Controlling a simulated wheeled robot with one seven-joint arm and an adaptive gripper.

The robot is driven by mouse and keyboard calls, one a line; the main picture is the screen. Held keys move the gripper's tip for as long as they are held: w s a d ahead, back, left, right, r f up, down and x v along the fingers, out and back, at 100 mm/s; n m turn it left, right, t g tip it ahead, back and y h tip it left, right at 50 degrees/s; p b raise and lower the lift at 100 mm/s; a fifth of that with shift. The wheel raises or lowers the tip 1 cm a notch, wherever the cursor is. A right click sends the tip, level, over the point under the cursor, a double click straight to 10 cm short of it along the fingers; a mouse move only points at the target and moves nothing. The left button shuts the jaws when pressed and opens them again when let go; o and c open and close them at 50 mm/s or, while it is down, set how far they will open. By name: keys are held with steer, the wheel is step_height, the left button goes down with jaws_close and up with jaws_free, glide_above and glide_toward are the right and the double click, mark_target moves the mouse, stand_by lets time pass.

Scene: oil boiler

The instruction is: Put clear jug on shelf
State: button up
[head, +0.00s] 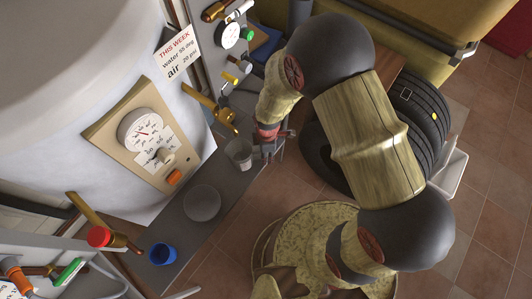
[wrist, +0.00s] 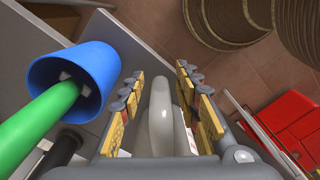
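A clear greyish jug (head: 239,153) stands upright on the dark grey ledge beside the boiler in the head view. My gripper (head: 272,143) is right next to its right side. In the wrist view my gripper (wrist: 158,82) has its two padded fingers apart. A pale grey curved piece (wrist: 160,105) shows between them, with a gap at least on its left; I cannot tell if it is the jug's handle. The jug's body is not clear in the wrist view.
A blue cup (head: 162,253) and a round grey disc (head: 202,203) are on the ledge. A blue cup-like part with a green rod (wrist: 75,85) is close left in the wrist view. Brass valves (head: 215,110) jut from the boiler. A tyre stack (head: 415,115) stands at right.

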step_height(320, 180, up, 13)
steer(key=shift+w+d+f+p, duration=0.1)
steer(key=shift+d+f+p, duration=0.1)
steer(key=shift+p, duration=1)
steer(key=d+r+m+t, duration=0.1)
steer(key=d+r+m, duration=0.3)
steer(key=r, duration=0.6)
steer(key=d+r+m+t, duration=0.2)
steer(key=d+r+m, duration=0.25)
steer(key=r, duration=0.65)
steer(key=s+d+r+m+t, duration=0.2)
steer(key=s+d+r+m, duration=0.5)
steer(key=s+r+m, duration=0.3)
step_height(320, 180, up, 2)
steer(key=shift+s+r+t, duration=0.1)
steer(key=shift+s+t, duration=0.2)
steer(key=shift+s, duration=0.3)
steer(key=shift+d, duration=0.1)
step_height(320, 180, down, 3)
steer(key=b, duration=0.2)
steer(key=shift+r+b, duration=0.15)
steer(key=shift+b, duration=0.25)
